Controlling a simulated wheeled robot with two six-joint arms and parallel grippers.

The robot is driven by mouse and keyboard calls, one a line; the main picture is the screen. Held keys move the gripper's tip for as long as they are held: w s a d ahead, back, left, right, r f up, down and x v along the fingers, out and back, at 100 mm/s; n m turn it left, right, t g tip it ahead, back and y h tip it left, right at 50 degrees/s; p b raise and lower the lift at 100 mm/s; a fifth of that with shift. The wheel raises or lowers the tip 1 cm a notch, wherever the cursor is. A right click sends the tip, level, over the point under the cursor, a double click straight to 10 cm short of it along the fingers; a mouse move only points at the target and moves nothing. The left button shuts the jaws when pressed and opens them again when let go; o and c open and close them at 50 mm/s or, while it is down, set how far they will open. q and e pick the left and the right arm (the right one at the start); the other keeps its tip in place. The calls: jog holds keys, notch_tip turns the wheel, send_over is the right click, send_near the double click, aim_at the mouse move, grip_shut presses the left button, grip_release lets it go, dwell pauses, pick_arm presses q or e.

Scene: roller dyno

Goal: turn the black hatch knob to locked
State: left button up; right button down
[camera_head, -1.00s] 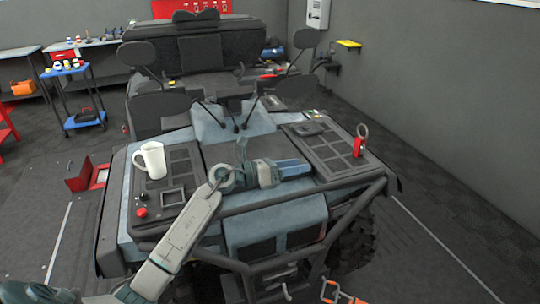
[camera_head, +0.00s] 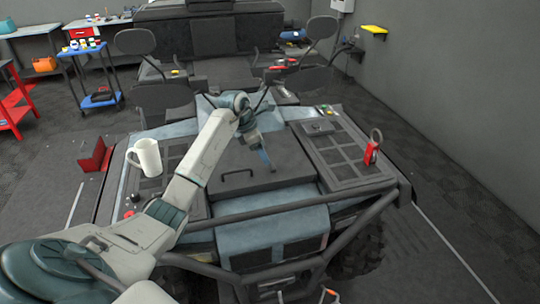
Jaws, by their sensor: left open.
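The black hatch (camera_head: 285,165) is the flat panel in the middle of the vehicle's front deck, with a dark bar handle (camera_head: 238,175) on it. My left arm comes in from the left and reaches over the deck. My left gripper (camera_head: 264,154) is open and points down over the hatch's far part, with nothing seen in it. I cannot tell whether it touches the hatch. A small black knob (camera_head: 135,198) sits by a red button (camera_head: 129,213) at the deck's left; I cannot tell whether it is the hatch knob. My right gripper is out of view.
A white mug (camera_head: 149,157) stands on the left deck panel, close to my left arm. A red padlock-like object (camera_head: 371,153) stands on the right panel. A front bar (camera_head: 290,208) crosses before the hatch. A blue cart (camera_head: 97,100) stands back left.

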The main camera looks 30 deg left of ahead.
aim_at(272, 165)
pick_arm(q)
jog(key=p+x, duration=0.1)
jog(key=x, duration=0.1)
jog(key=w+x, duration=0.1)
jog(key=x, duration=0.2)
jog(key=shift+w+f+p, duration=0.1)
jog(key=shift+p, duration=0.25)
jog(key=shift+w+f, duration=0.1)
jog(key=shift+f, duration=0.3)
jog(key=shift+s+d+f, duration=0.15)
jog(key=shift+s+f, duration=0.05)
jog(key=shift+w+f, duration=0.15)
jog(key=c, duration=1)
